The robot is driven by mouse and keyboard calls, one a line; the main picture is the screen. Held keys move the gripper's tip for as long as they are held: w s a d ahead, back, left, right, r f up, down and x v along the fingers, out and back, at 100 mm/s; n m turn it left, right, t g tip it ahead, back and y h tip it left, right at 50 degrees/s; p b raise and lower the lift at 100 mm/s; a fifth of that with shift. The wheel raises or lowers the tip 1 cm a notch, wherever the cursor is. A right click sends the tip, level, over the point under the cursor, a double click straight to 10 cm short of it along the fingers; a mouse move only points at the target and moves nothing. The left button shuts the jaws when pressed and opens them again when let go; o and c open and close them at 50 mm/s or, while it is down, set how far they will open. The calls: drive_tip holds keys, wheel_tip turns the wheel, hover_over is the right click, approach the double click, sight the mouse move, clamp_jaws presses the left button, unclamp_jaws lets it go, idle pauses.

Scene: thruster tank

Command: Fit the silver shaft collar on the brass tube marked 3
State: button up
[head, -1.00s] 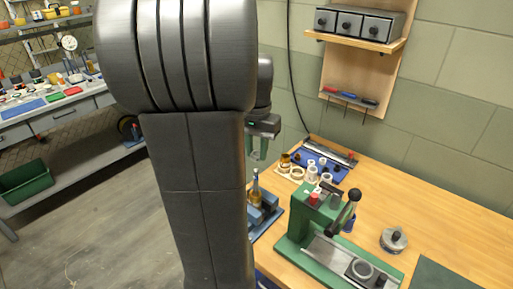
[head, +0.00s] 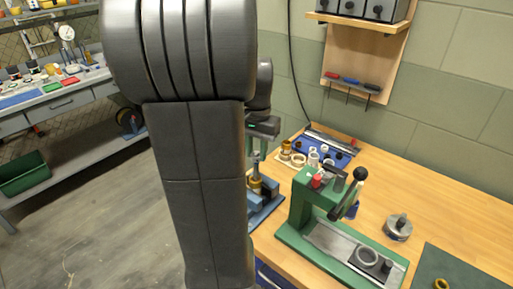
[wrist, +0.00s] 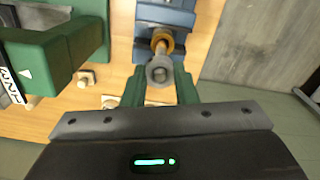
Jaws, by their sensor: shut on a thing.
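The silver shaft collar (wrist: 160,72) is a grey ring between the green fingertips of my gripper (wrist: 160,78) in the wrist view. My gripper is shut on it. Just beyond the collar, a brass tube (wrist: 161,43) with a wider brass ring stands clamped in a blue vise (wrist: 165,14). The collar lines up with the tube's end; I cannot tell whether it is around it. In the head view the tube (head: 257,184) stands upright in the blue vise (head: 269,190), with my gripper (head: 258,150) above it, partly hidden by my arm. No number on the tube is readable.
A green press (head: 305,205) stands close to the right of the vise. Behind it are white and brass rings (head: 299,160) and a blue tray (head: 340,160). A grey round part (head: 398,228) sits farther right. The wooden bench (head: 440,225) has free room there.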

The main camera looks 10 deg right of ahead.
drive_tip(key=o, duration=1)
drive_tip(key=shift+o, duration=0.2)
drive_tip(key=shift+r, duration=0.1)
wheel_tip(320, 180, up, 14)
drive_tip(key=shift+f, duration=0.2)
